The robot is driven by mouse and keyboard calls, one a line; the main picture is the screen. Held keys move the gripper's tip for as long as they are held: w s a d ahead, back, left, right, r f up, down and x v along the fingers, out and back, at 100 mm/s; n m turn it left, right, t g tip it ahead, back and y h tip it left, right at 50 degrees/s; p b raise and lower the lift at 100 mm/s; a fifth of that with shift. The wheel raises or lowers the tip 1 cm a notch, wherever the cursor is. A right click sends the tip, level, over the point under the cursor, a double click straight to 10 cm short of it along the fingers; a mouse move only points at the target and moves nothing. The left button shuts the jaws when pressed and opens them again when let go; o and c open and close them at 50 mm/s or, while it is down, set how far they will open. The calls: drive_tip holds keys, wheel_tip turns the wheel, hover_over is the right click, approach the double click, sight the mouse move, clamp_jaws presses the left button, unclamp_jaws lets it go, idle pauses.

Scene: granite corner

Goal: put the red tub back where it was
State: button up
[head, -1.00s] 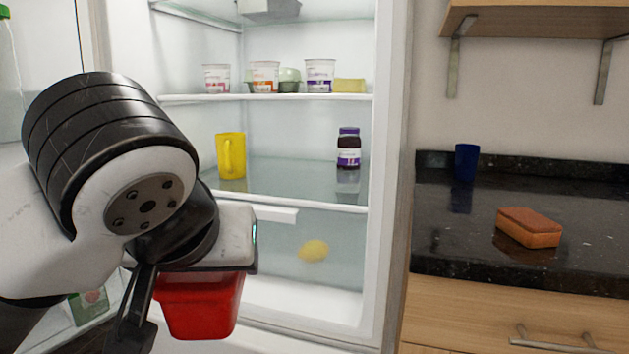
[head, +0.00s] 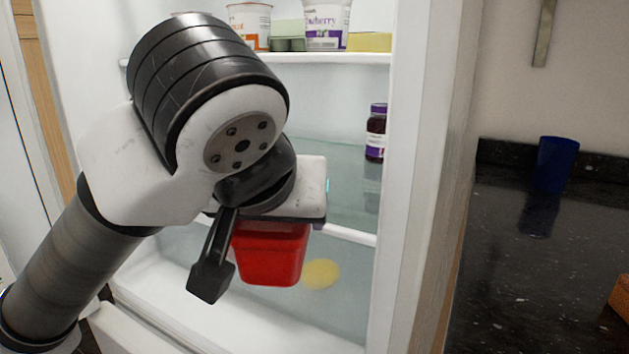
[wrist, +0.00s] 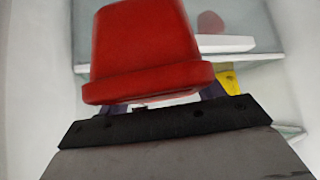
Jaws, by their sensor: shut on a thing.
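The red tub (head: 270,255) hangs below my gripper, in front of the open fridge's lower part in the head view. In the wrist view the red tub (wrist: 145,45) fills the upper middle, its rim towards my gripper (wrist: 150,103). My gripper is shut on the tub; the fingers are mostly hidden. The fridge's middle glass shelf (head: 345,190) has bare room left of a dark purple-lidded jar (head: 376,132), though my arm hides part of it. A yellow thing (wrist: 229,82) shows behind the tub in the wrist view.
A yellow lemon (head: 320,274) lies in the lower fridge, blurred behind glass. White tubs (head: 326,22) and a yellow block (head: 369,41) stand on the upper shelf. The fridge's right wall (head: 430,180) is close by. A blue cup (head: 556,163) and an orange sponge (head: 621,297) sit on the dark counter.

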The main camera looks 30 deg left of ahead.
drive_tip(key=w+a, duration=0.2)
drive_tip(key=w, duration=0.3)
drive_tip(key=w+a, duration=0.3)
drive_tip(key=w, duration=0.2)
drive_tip(key=w+a, duration=0.2)
drive_tip(key=w, duration=0.4)
drive_tip(key=shift+w+a, duration=0.1)
drive_tip(key=shift+a, duration=0.25)
drive_tip(key=shift+f, duration=0.1)
drive_tip(key=o, duration=1.3)
drive_tip(key=shift+f, duration=0.1)
drive_tip(key=shift+c, duration=0.2)
